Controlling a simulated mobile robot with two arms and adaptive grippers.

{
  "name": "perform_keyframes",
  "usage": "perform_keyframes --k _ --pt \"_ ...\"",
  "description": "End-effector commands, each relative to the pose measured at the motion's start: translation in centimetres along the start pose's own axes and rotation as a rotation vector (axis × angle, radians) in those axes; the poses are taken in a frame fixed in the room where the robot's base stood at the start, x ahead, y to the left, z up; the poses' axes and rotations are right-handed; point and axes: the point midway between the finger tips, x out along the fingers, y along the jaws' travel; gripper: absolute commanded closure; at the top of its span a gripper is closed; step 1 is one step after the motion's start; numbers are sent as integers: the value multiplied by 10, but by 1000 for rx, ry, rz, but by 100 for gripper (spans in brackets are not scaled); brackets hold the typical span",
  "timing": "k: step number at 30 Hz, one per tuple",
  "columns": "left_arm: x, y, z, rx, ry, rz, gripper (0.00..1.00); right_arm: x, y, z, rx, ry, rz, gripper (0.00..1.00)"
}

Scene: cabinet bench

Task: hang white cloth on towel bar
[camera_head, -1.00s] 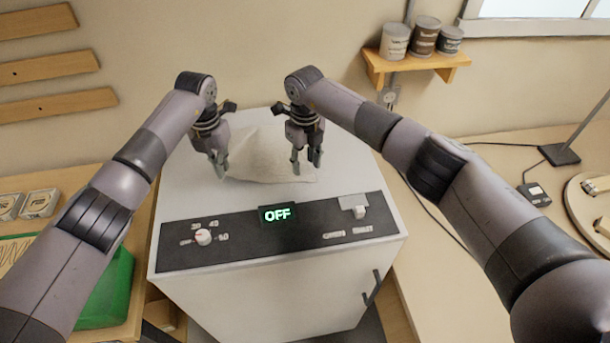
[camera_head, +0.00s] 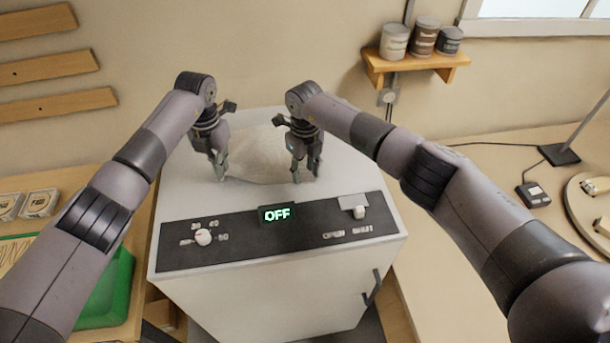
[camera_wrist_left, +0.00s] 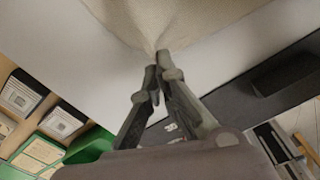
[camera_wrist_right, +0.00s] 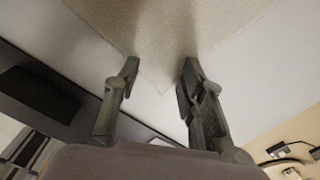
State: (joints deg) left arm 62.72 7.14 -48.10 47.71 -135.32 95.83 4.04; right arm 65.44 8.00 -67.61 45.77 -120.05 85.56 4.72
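My left gripper (camera_head: 219,172) is at the cloth's left end. In the left wrist view, its fingers (camera_wrist_left: 160,72) are close together, and the cloth (camera_wrist_left: 165,22) gathers to a pinched point at their tips. My right gripper (camera_head: 305,172) is at the cloth's right end. In the right wrist view, its fingers (camera_wrist_right: 158,82) are apart, with a corner of the cloth (camera_wrist_right: 150,40) between them. I cannot make out a towel bar.
The cabinet's front panel (camera_head: 320,225) has a dial, an OFF display and a switch. A dark handle (camera_head: 372,288) is on its front. A green bin (camera_head: 108,290) stands at left. A wall shelf (camera_head: 415,63) holds cans. The right bench (camera_head: 450,240) has free room.

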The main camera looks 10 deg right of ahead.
Motion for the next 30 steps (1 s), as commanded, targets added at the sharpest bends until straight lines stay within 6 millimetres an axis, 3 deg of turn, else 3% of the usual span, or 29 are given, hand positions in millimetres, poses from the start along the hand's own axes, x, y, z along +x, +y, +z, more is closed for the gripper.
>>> perform_keyframes --k 30 --pt "0 0 0 0 0 0 100 1 0 -1 1 2 0 97"
